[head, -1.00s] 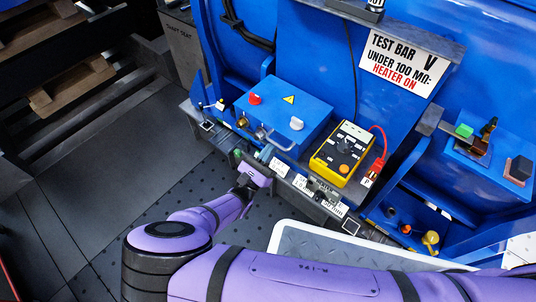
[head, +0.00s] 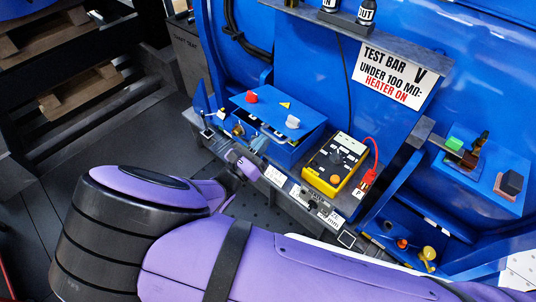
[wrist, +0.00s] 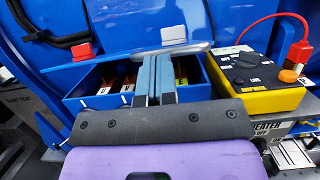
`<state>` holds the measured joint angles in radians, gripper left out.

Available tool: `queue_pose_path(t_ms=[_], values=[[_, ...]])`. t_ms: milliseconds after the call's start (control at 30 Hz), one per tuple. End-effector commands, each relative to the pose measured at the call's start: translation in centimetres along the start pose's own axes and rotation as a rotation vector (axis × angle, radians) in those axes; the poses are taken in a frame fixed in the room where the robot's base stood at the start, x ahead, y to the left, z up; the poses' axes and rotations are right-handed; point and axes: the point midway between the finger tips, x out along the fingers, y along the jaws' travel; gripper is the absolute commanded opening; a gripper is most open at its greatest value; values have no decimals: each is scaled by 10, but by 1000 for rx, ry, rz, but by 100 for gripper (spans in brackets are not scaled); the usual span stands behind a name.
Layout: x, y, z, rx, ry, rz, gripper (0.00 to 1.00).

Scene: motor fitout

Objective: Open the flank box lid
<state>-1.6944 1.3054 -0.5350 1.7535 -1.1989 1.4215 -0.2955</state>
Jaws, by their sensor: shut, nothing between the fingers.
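The blue flank box (head: 284,155) sits on the grey ledge against the blue machine. Its lid (head: 268,108) is raised part way at the front and carries a red knob, a white knob and a yellow triangle. In the wrist view the lid (wrist: 120,22) is tilted up, with its grey bar handle (wrist: 185,51) along the front edge. Coloured items show inside the box (wrist: 82,103). My gripper (wrist: 154,62) has its two blue-grey fingers together, tips at the underside of the handle; contact is unclear. In the head view my gripper (head: 260,146) is at the box front, partly hidden.
A yellow meter (head: 335,164) with a red lead stands close right of the box. Labelled fittings (head: 316,203) line the ledge front. A sign (head: 390,75) hangs behind. A blue side shelf (head: 478,180) stands at the right. Dark floor lies in front.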

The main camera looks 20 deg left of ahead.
Motion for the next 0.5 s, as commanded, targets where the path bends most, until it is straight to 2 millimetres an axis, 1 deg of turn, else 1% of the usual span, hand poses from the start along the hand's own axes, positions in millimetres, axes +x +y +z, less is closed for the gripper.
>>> queue_pose_path(t_ms=[33, 100, 267, 500], values=[[5, 2, 10, 4, 35, -6, 0], [11, 4, 20, 5, 82, -5, 0], [26, 5, 42, 5, 190, -6, 0], [54, 5, 71, 6, 355, -5, 0]])
